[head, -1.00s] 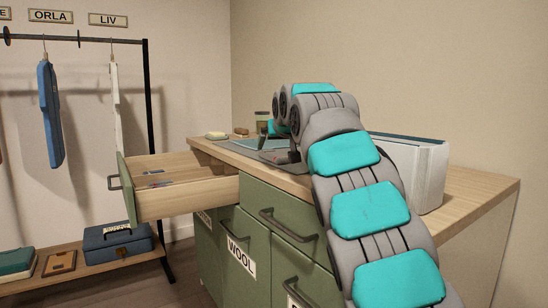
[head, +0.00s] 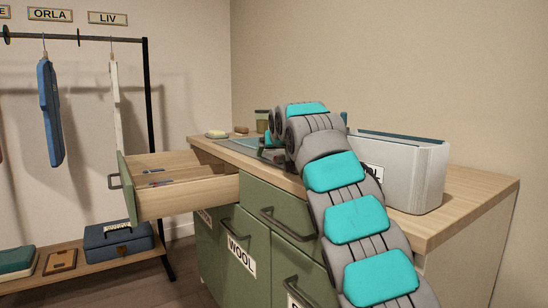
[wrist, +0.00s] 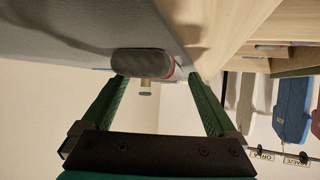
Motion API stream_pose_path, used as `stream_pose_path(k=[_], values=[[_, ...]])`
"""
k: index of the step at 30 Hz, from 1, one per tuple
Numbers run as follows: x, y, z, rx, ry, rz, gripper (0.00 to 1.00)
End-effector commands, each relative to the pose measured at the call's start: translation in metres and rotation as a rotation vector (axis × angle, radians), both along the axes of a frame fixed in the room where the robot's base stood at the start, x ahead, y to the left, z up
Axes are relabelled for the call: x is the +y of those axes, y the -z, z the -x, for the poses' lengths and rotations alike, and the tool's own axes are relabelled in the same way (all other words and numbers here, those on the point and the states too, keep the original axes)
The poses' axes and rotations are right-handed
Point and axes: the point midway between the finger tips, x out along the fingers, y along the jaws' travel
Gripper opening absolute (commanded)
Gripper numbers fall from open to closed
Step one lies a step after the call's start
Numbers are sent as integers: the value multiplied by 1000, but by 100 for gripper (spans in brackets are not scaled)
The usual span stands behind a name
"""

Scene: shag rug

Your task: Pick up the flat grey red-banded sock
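The flat grey sock (wrist: 141,62) with a red band at its right end shows in the wrist view, lying on the grey mat (wrist: 60,30). My gripper (wrist: 157,79) is open, its two green fingers spread, with the sock ahead at the fingertips. The red-banded end is near the right finger; I cannot tell whether they touch. In the head view my gripper (head: 268,152) is low over the mat (head: 236,149) on the counter, and the sock is hidden behind my arm.
A white bin (head: 415,180) stands on the counter right of my arm. A soap-like block (head: 217,134), a brown item (head: 241,131) and a jar (head: 261,120) stand at the back. An open drawer (head: 175,205) juts out left. A clothes rack (head: 146,120) stands beyond.

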Motion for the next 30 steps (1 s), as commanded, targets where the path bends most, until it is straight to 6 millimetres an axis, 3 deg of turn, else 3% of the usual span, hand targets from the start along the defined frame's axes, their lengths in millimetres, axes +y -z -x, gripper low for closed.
stream_pose_path(k=[2,19,28,30], values=[[0,0,0,0,0,0,83],[0,0,0,1,0,0,20],[1,0,0,1,-1,1,18],[1,-2,0,1,-1,1,0]])
